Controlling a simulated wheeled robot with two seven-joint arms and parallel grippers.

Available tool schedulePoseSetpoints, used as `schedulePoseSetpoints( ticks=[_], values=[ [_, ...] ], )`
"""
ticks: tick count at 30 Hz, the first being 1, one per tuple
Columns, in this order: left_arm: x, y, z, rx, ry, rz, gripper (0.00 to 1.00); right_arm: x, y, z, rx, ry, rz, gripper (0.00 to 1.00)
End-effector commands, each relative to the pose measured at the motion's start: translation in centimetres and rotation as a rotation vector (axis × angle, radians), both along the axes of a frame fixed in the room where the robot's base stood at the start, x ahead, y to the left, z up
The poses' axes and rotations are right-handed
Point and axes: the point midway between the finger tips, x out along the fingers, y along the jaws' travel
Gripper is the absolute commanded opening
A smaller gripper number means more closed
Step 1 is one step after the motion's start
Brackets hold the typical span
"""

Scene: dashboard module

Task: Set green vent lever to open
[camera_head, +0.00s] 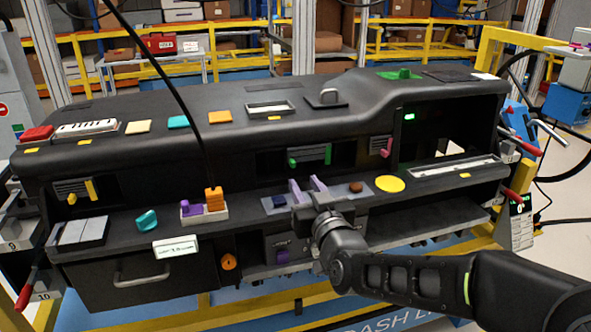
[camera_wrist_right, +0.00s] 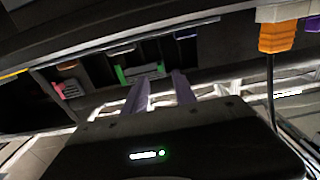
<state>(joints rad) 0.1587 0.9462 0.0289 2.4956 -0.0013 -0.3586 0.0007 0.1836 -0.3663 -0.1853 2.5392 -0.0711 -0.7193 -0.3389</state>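The green vent lever (camera_head: 293,162) is at the left side of the middle vent (camera_head: 311,154), in the recess of the black dashboard. A green edge also shows at the vent's right side. In the right wrist view, the green lever (camera_wrist_right: 122,75) shows ahead, just beyond and left of the fingertips. My right gripper (camera_head: 306,187) has pale purple fingers pointing up toward the vent, from just below and in front of it. In the wrist view its fingers (camera_wrist_right: 161,86) stand apart with nothing visible between them. I cannot tell whether they touch anything. My left gripper is not in view.
A pink-levered vent (camera_head: 381,147) is to the right and a yellow-levered vent (camera_head: 77,190) to the left. A lower ledge holds a purple-and-orange switch block (camera_head: 205,205), a teal knob (camera_head: 147,220) and a yellow disc (camera_head: 390,183). A black cable hangs across the dashboard.

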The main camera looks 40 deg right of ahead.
Motion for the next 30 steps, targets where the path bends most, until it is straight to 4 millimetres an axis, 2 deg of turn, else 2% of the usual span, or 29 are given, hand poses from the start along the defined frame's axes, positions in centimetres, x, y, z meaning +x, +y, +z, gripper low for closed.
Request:
schedulePoseSetpoints(
  ticks=[5, 15, 26, 30],
  values=[
    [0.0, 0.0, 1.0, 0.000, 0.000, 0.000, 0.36, 1.8, -0.5, 0.1, -0.001, 0.003, 0.002, 0.33],
    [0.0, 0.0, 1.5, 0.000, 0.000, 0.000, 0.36, 6.3, -2.2, 0.0, 0.000, 0.002, 0.001, 0.33],
    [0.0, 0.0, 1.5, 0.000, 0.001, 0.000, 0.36, 6.8, -2.4, 0.0, -0.001, 0.000, 0.000, 0.33],
    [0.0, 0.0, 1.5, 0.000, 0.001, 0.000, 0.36, 6.8, -2.4, 0.0, -0.001, 0.000, 0.000, 0.21]
  ],
)
